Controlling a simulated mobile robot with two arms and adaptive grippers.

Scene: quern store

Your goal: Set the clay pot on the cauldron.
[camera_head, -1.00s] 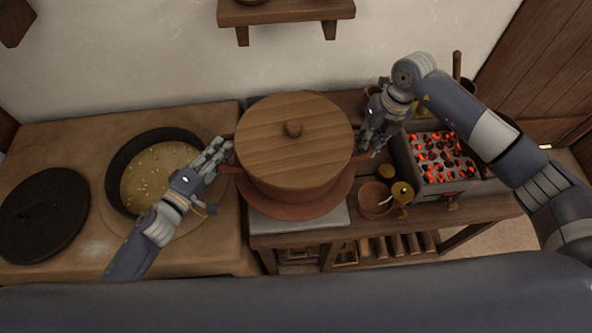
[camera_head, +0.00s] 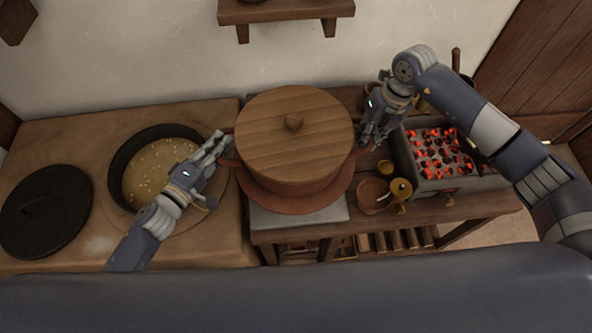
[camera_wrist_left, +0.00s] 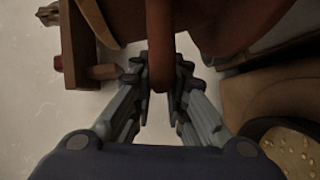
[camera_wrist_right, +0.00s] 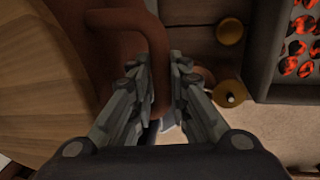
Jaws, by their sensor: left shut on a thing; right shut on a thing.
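The clay pot (camera_head: 290,180) is reddish brown, with a round wooden lid (camera_head: 295,140) on top. It is upright in the middle of the head view, over a terracotta dish (camera_head: 335,200) on a grey slab. Whether its bottom touches the dish is hidden. My left gripper (camera_head: 222,150) is shut on its left handle (camera_wrist_left: 160,60). My right gripper (camera_head: 363,143) is shut on its right handle (camera_wrist_right: 158,60). The cauldron (camera_head: 118,172) is a dark round vessel set in the clay stove at the left, open, with yellowish grainy food inside.
A black round lid (camera_head: 45,212) lies on the stove (camera_head: 60,145) left of the cauldron. A brazier of glowing coals (camera_head: 475,185) stands on the wooden table at the right, with small bowls (camera_head: 373,193) beside it. A wall shelf (camera_head: 285,12) hangs behind.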

